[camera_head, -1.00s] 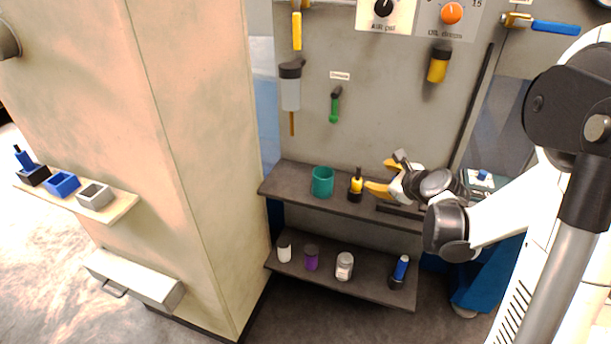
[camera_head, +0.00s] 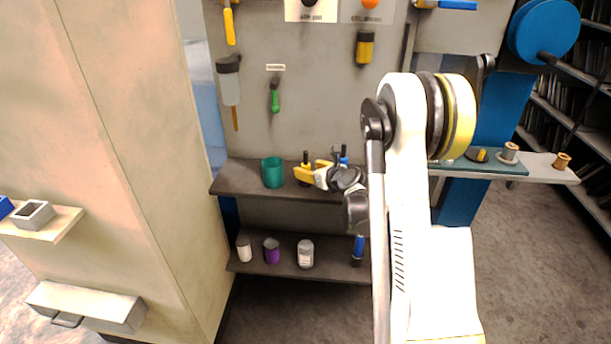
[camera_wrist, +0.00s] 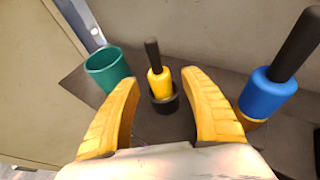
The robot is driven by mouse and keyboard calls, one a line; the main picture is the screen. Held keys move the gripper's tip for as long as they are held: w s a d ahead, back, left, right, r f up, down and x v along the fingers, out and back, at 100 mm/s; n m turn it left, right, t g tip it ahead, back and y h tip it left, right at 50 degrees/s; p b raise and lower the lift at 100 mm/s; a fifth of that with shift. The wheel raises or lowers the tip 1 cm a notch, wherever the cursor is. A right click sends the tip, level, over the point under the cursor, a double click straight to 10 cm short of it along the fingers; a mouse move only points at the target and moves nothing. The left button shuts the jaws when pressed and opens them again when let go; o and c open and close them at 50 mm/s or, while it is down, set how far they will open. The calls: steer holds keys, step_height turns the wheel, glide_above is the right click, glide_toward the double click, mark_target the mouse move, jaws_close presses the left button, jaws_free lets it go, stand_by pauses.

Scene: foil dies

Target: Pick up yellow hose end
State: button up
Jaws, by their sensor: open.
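The yellow hose end (camera_wrist: 156,84), with a dark upright stem, stands in a black cup (camera_wrist: 163,103) on the upper shelf. In the head view its dark stem (camera_head: 305,157) shows, while my fingers largely hide its body. My gripper (camera_wrist: 160,79) is open, its yellow fingers on the left and right of the hose end in the wrist view. The hose end appears just beyond and between the fingertips; I cannot tell if either touches it. In the head view my gripper (camera_head: 309,171) is just above the shelf.
A green cup (camera_wrist: 108,70) stands left of the hose end, and a blue hose end (camera_wrist: 267,95) with a dark stem stands close on the right. The shelf (camera_head: 238,178) has a wall behind it. A lower shelf (camera_head: 285,269) holds several small containers.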

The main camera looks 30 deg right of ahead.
steer(key=x, duration=0.2)
steer(key=shift+w+f+b, duration=0.25)
steer(key=shift+w+b, duration=0.05)
steer(key=shift+r, duration=0.1)
jaws_close()
